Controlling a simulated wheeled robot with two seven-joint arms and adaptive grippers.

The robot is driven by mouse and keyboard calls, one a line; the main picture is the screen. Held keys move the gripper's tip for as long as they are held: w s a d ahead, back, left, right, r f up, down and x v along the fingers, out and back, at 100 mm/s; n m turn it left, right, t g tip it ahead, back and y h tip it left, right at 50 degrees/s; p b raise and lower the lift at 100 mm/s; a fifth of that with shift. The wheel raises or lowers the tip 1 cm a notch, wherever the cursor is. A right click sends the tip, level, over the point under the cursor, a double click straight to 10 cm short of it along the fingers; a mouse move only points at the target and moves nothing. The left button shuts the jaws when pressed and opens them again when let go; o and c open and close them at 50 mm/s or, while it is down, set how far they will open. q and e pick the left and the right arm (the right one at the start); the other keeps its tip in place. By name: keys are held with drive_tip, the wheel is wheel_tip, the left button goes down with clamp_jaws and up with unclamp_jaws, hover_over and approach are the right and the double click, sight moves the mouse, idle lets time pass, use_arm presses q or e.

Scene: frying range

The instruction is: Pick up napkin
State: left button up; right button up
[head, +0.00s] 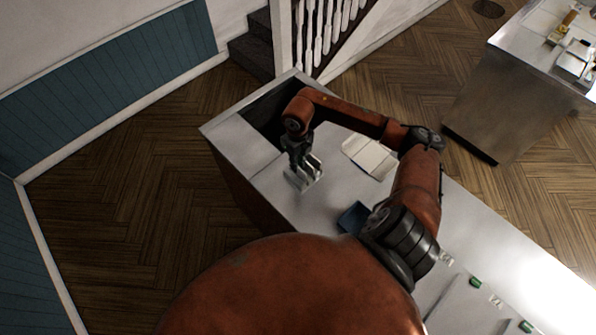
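My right gripper (304,174) hangs fingers down over the near left part of the steel counter (335,190). Its two fingers look spread apart. Pale patches show at and around the fingertips; I cannot tell whether they are finger pads or a small napkin beneath. A white, flat, folded-looking item (370,157) lies on the counter to the right of the gripper, partly behind my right arm. It may be the napkin, but it is too small to be sure. My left gripper is not in view.
A dark open well (262,115) is set into the counter's far left end. A dark blue item (352,217) lies near my arm. Green pieces (475,282) sit along the right side. Another steel counter (497,95) stands at upper right, with wood floor between.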

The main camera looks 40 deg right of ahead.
wheel_tip(320, 180, down, 3)
drive_tip(key=shift+w+f+p, duration=0.1)
drive_tip(key=shift+p, duration=0.35)
drive_tip(key=shift+f, duration=0.15)
clamp_jaws()
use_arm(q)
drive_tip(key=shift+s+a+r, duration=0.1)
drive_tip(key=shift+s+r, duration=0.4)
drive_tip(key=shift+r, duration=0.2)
use_arm(e)
drive_tip(key=shift+d, duration=0.1)
wheel_tip(320, 180, up, 9)
drive_tip(key=b, duration=0.2)
drive_tip(key=shift+f+b, duration=0.1)
drive_tip(key=shift+b, duration=0.3)
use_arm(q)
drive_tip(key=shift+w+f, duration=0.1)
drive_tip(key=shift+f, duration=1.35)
use_arm(e)
drive_tip(key=shift+r, duration=0.65)
